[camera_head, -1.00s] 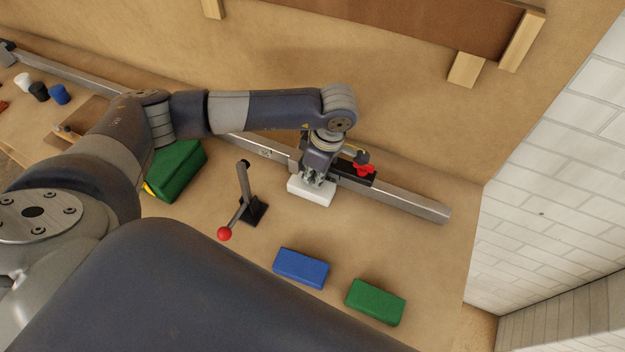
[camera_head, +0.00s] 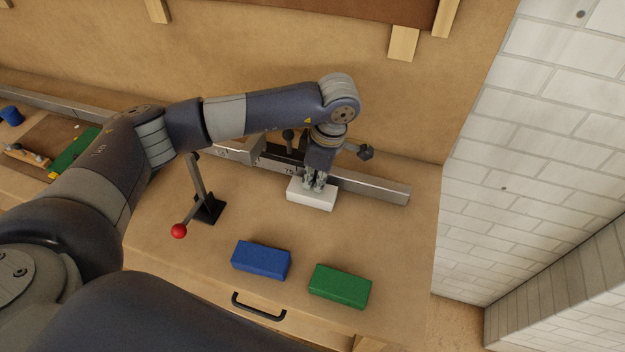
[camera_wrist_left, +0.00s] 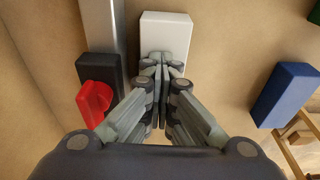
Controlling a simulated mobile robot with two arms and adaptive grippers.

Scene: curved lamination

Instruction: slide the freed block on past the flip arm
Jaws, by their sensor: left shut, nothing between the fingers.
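The white block (camera_head: 312,195) lies on the bench along the front of the metal fence (camera_head: 372,186). My left gripper (camera_head: 314,183) is shut and empty, pointing down at the block. In the left wrist view my shut fingertips (camera_wrist_left: 162,60) overlap the near end of the white block (camera_wrist_left: 166,32); I cannot tell whether they touch it. A black stop with a red flip piece (camera_wrist_left: 94,101) sits on the fence to the left, lower in that view than most of the block. In the head view the red piece is hidden behind my gripper. My right gripper is not in view.
A blue block (camera_head: 261,260) and a green block (camera_head: 340,286) lie on the bench in front. A lever with a red ball (camera_head: 179,231) stands to the left. Bare bench lies right of the white block, up to a white brick wall (camera_head: 540,130).

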